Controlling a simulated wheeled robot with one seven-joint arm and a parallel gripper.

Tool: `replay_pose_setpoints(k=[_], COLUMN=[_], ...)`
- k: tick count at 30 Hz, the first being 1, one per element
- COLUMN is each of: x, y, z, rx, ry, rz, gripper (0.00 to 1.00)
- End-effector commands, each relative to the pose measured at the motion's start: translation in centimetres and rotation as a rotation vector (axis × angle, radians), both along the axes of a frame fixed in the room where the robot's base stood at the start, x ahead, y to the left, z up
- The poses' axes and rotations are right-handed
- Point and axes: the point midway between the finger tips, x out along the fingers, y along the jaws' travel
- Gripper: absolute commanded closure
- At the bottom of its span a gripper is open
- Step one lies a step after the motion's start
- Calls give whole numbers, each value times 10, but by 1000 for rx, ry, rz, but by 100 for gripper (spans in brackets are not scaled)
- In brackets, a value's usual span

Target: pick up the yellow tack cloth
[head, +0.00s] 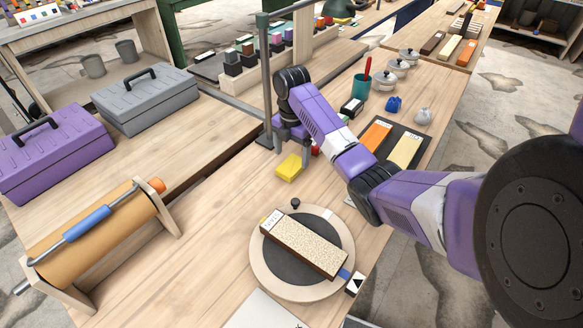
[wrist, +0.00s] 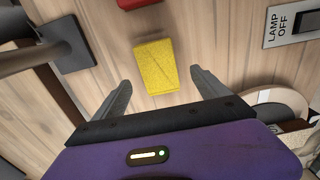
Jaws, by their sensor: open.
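The yellow tack cloth (head: 289,168) lies on the wooden bench, near the foot of a grey post. In the wrist view the yellow tack cloth (wrist: 156,66) is a flat folded block with a crease across it. It lies ahead of my gripper (wrist: 159,84), roughly centred between the two grey fingers. The fingers are spread open and empty, one on each side of the cloth's near end. I cannot tell how far above the bench they are. In the head view my gripper (head: 291,150) is just above the cloth, partly hidden by my arm.
A red object (wrist: 137,3) lies just beyond the cloth. A grey post base (wrist: 66,43) stands to the left. A lamp switch plate (wrist: 292,22) is at the right. A round turntable (head: 262,278) holds a speckled block. Bare bench lies left of the cloth.

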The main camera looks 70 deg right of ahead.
Motion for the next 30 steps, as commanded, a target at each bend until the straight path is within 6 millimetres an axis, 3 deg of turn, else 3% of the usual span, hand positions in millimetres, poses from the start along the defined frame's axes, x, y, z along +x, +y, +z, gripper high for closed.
replay_pose_setpoints(k=[8, 17, 27, 30], x=[0, 0, 0, 0], y=[-3, -3, -3, -3], z=[-37, -43, -42, -42], rx=[2, 0, 0, 0], ry=[3, 0, 0, 0], rz=[-2, -2, -2, -2], gripper=[15, 15, 80, 81])
